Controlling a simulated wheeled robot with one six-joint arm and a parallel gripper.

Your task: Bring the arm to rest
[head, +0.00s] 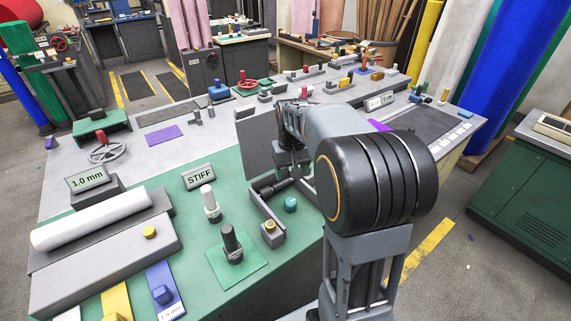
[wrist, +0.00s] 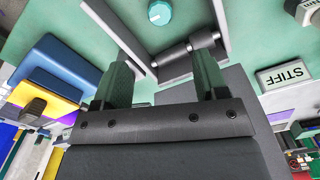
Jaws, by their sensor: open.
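My gripper (wrist: 160,78) is open in the wrist view, its two green fingers apart with nothing held between them. Beyond the fingertips lies a dark roller (wrist: 188,58) in a grey angled holder (wrist: 112,28). In the head view my arm (head: 320,130) reaches over the green-topped bench, and its large black joint fills the middle right. The gripper is largely hidden behind the arm there. The dark roller (head: 272,187) and its holder (head: 262,208) show just in front of it. I cannot tell whether the fingers touch the holder.
A teal knob (head: 291,204) and a STIFF sign (head: 199,177) stand near the holder. A dark upright panel (head: 258,145) is close to the arm. A white roll (head: 90,219) lies at left; several knobs and posts stand on the green bench top (head: 180,215). Grey floor is free at right.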

